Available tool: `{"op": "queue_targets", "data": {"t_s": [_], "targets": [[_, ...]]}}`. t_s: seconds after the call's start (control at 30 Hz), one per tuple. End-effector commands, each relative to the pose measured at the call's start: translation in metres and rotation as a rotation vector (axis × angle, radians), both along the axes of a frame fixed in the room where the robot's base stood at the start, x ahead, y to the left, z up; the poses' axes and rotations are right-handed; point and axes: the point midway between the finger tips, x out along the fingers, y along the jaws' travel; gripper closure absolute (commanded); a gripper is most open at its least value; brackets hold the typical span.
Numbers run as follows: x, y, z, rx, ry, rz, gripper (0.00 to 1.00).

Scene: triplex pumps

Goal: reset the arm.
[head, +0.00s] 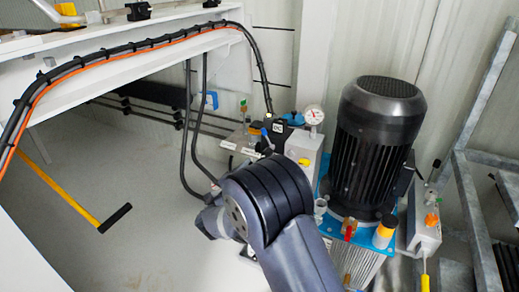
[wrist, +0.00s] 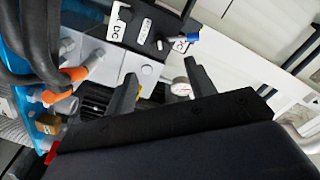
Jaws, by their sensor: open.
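My arm (head: 275,215) reaches up from the bottom of the head view, bent at a dark, ribbed joint in front of the pump unit. My gripper is hidden behind the arm there. In the wrist view my gripper (wrist: 160,72) shows two dark fingers standing apart beyond a dark, wide body. Nothing shows between the fingers except background. A pressure gauge (wrist: 181,87) appears behind the right finger.
A black motor (head: 375,150) stands right of my arm, with a gauge (head: 313,115) and valves beside it. Black hoses (head: 187,120) hang from the white frame at left. A metal rack (head: 475,200) stands at right.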

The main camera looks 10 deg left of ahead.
Motion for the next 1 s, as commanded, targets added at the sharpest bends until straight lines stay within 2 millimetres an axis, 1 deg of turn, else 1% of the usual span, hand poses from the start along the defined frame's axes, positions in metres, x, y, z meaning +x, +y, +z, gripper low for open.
{"op": "queue_targets", "data": {"t_s": [0.17,0.4,0.6,0.7,0.77,1.0], "targets": [[0.02,-0.008,-0.003,0.002,-0.001,-0.004,0.48],[0.064,-0.024,-0.003,0.002,-0.003,-0.004,0.48],[0.093,-0.035,-0.003,0.001,-0.001,-0.002,0.48],[0.101,-0.037,-0.001,0.0,-0.001,-0.001,0.48],[0.1,-0.036,0.001,-0.023,0.009,0.001,0.48],[0.099,-0.036,0.0,-0.044,0.016,0.0,0.48]]}}
